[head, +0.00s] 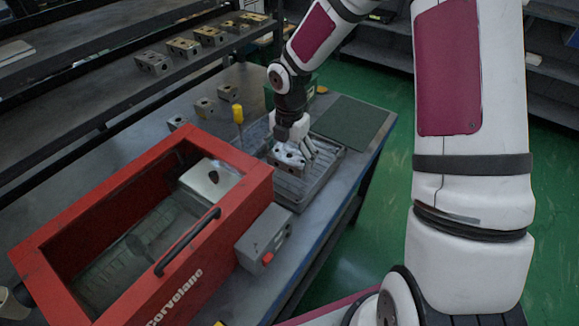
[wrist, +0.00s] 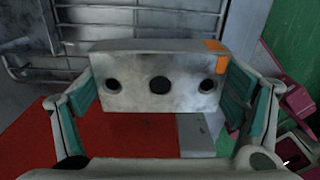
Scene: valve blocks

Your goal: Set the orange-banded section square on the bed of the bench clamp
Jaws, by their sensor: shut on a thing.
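My gripper (head: 294,150) is shut on the orange-banded section (wrist: 160,83), a grey metal block with a row of three dark holes. In the wrist view the block lies across the gap between the teal finger pads, with orange marks at its right end. In the head view the held block (head: 287,158) is over a grey tray with a wire rack (head: 299,190); I cannot tell whether it touches it. I cannot pick out the bench clamp for certain; a metal piece (head: 207,180) shows inside the red open-topped housing (head: 225,220).
A grey control box with a red button (head: 264,242) stands beside the housing. A yellow-handled tool (head: 238,113) stands behind it. Loose blocks (head: 205,107) lie at the back of the bench, and several more sit on the shelf (head: 120,85). A dark mat (head: 350,125) lies clear at right.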

